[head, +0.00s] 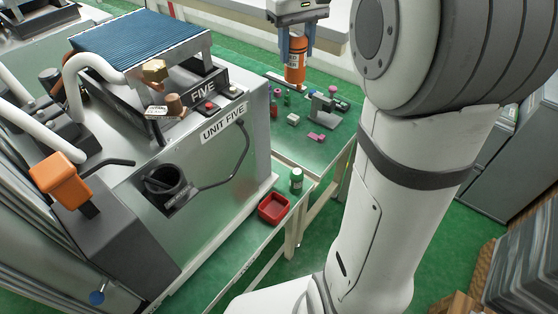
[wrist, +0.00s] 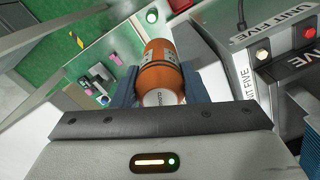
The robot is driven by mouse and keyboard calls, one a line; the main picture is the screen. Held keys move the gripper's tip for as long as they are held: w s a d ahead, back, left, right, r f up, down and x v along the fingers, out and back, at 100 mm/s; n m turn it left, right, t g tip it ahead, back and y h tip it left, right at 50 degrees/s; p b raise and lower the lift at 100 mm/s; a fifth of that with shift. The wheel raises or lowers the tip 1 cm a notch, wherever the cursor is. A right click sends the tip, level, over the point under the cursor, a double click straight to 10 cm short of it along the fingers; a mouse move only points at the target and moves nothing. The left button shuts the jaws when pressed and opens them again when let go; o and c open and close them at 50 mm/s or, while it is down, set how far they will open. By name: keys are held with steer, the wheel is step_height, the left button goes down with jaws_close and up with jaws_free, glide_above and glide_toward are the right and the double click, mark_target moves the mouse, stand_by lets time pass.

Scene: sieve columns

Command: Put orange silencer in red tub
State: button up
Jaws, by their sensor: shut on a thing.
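The orange silencer (head: 295,62) is an orange cylinder with a dark label band, held upright between the fingers of my gripper (head: 297,48) at the top of the head view. In the wrist view the silencer (wrist: 163,72) sits between the two blue-grey fingers of my gripper (wrist: 165,88), which is shut on it. It is above the green table with small parts. The red tub (head: 273,208) is a small square open tray on the lower green shelf, below and nearer than the gripper. It looks empty.
A grey machine (head: 215,165) labelled UNIT FIVE stands left of the tub. Several small pink, green and white parts and a grey stand (head: 322,108) occupy the green table (head: 335,150).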

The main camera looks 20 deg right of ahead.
steer(key=s+d+f+n+b, duration=0.2)
steer(key=s+d+f+b, duration=0.15)
steer(key=f, duration=0.85)
steer(key=s+d+f+n+b, duration=0.15)
steer(key=d+f+b, duration=0.35)
steer(key=f, duration=0.8)
steer(key=s+d+f+n+b, duration=0.2)
steer(key=s+d+f+b, duration=0.15)
steer(key=f, duration=0.85)
steer(key=w+a+p, duration=0.1)
steer(key=w+a, duration=0.1)
steer(key=a, duration=0.7)
steer(key=w+a, duration=0.2)
steer(key=a, duration=0.8)
steer(key=shift+m, duration=0.25)
steer(key=f, duration=0.7)
steer(key=shift+s+d, duration=0.2)
steer(key=shift+d, duration=0.15)
steer(key=shift+a+f, duration=0.25)
steer(key=shift+f, duration=0.1)
steer(key=shift+f, duration=0.1)
steer(key=o, duration=1)
